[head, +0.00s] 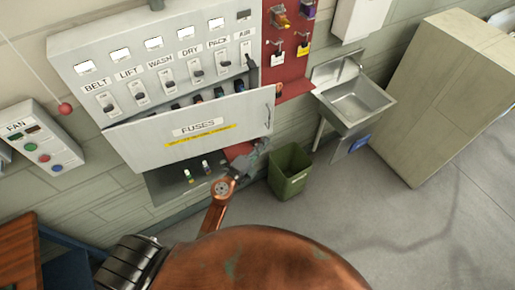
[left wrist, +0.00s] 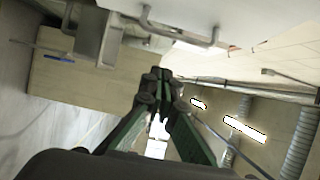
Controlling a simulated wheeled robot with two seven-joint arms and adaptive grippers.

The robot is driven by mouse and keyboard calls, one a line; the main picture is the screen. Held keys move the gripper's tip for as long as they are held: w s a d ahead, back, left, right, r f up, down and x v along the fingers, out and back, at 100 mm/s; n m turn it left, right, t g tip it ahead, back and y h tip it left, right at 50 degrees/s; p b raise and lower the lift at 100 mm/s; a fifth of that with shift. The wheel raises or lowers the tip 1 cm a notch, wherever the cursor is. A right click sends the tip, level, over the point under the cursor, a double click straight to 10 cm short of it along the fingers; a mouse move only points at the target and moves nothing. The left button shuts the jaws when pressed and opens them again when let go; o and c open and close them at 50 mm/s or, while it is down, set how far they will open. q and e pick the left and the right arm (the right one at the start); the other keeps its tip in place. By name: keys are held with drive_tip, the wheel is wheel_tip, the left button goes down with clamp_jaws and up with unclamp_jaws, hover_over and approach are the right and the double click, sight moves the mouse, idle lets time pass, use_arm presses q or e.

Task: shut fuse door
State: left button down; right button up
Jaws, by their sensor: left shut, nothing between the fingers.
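The fuse door (head: 165,138) is a pale grey panel marked "FUSES" with a yellow strip and a dark handle (head: 268,115) near its right end. It stands out from the grey switch cabinet (head: 130,50), not flush, with fuses showing above and below it. My left gripper (head: 258,150) is just below the door's lower right corner, shut and empty. I cannot tell whether it touches the door. Its closed fingertips (left wrist: 160,75) also show in the left wrist view. My right gripper is not in view.
A green bin (head: 289,173) stands on the floor right of my left gripper. A metal sink (head: 355,100) and a large beige cabinet (head: 450,95) are farther right. A red tag panel (head: 285,65) adjoins the switch cabinet. A FAN box (head: 40,148) is at left. Floor at lower right is clear.

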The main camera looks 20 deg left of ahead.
use_arm(q)
drive_tip(key=w+a, duration=0.1)
drive_tip(key=w, duration=0.5)
drive_tip(key=shift+w, duration=0.3)
drive_tip(key=shift+a, duration=0.1)
